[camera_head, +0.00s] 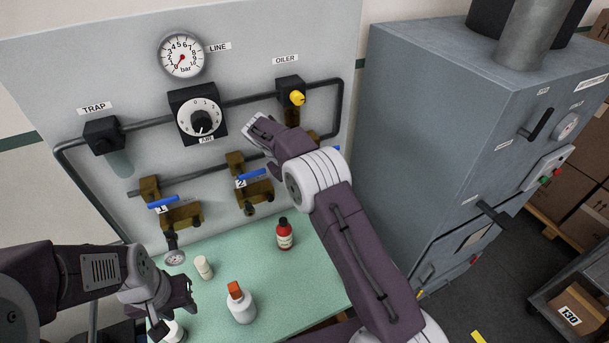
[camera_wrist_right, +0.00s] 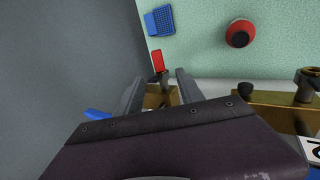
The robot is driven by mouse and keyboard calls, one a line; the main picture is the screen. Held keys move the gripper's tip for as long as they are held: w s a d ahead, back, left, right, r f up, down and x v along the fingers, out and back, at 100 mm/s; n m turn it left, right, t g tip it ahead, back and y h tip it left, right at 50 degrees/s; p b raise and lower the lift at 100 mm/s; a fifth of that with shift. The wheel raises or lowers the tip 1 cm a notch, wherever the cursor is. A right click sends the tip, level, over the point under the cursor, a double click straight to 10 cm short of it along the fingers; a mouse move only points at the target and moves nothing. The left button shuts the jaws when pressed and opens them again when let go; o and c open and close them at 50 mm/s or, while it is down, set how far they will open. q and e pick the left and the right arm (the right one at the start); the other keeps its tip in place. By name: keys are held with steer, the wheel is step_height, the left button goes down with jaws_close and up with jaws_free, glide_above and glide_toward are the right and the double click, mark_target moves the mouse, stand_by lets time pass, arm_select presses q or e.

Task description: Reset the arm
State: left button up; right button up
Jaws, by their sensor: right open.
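My right arm reaches up across the centre of the head view to the pipe panel (camera_head: 60,80). Its hand is in front of the panel beside valve 2 (camera_head: 255,192); the fingertips are hard to make out there. In the right wrist view my right gripper (camera_wrist_right: 160,76) is open, with a brass valve part behind its fingers and nothing visibly held. My left gripper (camera_head: 178,306) is low at the left, over the green table (camera_head: 315,280). Its fingers look apart, close to a white container (camera_head: 174,334) partly hidden by the hand.
A red bottle (camera_head: 284,235), an orange-capped white bottle (camera_head: 240,303) and a small cream bottle (camera_head: 203,267) stand on the table. Valve 1 (camera_head: 180,215) and the yellow oiler knob (camera_head: 297,98) project from the panel. A grey cabinet (camera_head: 435,130) stands close right of my right arm.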

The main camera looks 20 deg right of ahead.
steer(key=s+d+r+m+y+b, duration=0.1)
steer(key=s+d+r+y+b, duration=0.1)
steer(key=s+d+b, duration=0.35)
steer(key=s+a+f+y+b, duration=0.1)
steer(key=s+a+f, duration=0.1)
steer(key=s+f, duration=0.2)
steer(key=s+a+f+y, duration=0.1)
steer(key=s+a+f, duration=0.2)
steer(key=s, duration=0.7)
steer(key=s+a+f+y+b, duration=0.1)
steer(key=s+a+f+y, duration=0.1)
steer(key=s+f, duration=0.4)
steer(key=shift+s+a+m+b, duration=0.25)
steer(key=shift+s+m+b, duration=0.15)
steer(key=shift+s, duration=0.65)
steer(key=shift+s, duration=0.1)
